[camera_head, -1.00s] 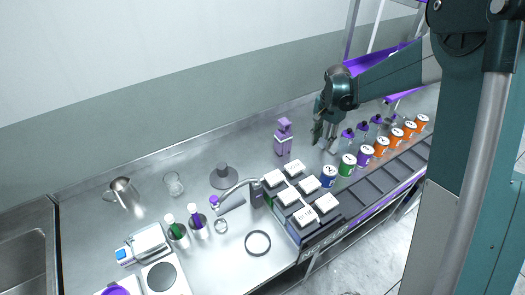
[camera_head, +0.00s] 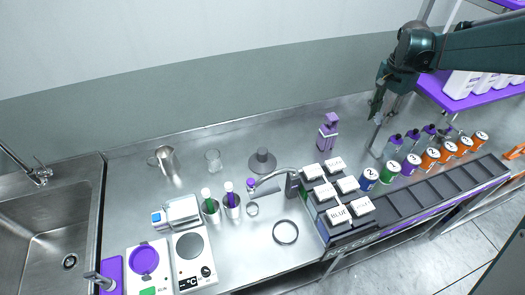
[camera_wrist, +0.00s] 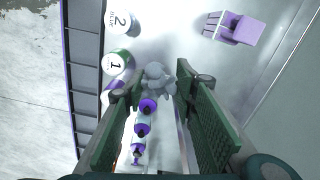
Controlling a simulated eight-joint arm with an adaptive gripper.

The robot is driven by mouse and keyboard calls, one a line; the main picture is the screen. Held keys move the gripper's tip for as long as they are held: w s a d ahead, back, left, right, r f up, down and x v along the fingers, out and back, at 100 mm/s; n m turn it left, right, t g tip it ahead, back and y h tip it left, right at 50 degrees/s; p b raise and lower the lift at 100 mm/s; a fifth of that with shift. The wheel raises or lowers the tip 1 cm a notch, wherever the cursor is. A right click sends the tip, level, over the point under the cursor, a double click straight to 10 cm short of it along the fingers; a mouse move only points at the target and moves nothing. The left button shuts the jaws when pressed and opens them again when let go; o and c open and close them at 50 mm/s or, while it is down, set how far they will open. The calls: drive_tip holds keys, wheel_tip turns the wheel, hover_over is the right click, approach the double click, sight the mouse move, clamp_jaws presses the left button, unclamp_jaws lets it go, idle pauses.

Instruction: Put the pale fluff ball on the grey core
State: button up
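The pale fluff ball (camera_wrist: 156,78) is a small grey-white tufted lump between the fingertips of my gripper (camera_wrist: 158,85) in the wrist view. Both fingers appear to touch its sides. In the head view my gripper (camera_head: 377,110) points down, with the ball (camera_head: 378,118) a small pale spot at its tips, seemingly above the counter's back right. A dark grey round base with a short upright stub, which looks like the grey core (camera_head: 262,155), stands on the counter well to the left of my gripper. Nothing sits on its stub.
White-lidded boxes (camera_head: 338,216), numbered cans (camera_head: 389,172) and purple-capped bottles (camera_head: 393,147) line the front right. A purple shelf (camera_head: 470,98) is at right.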

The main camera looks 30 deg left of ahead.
drive_tip(key=s+a+n+p, duration=0.1)
drive_tip(key=s+a+p, duration=0.15)
drive_tip(key=a, duration=0.75)
drive_tip(key=s+a+p, duration=0.2)
drive_tip(key=s+a, duration=0.2)
drive_tip(key=a, duration=0.7)
drive_tip(key=n+p, duration=0.1)
drive_tip(key=p, duration=0.2)
hover_over(263, 150)
wheel_tip(263, 150, down, 4)
drive_tip(key=shift+s+f, duration=0.15)
drive_tip(key=shift+f, duration=0.5)
drive_tip(key=shift+f+p, duration=0.3)
drive_tip(key=shift+f, duration=2.85)
drive_tip(key=shift+f, duration=1.85)
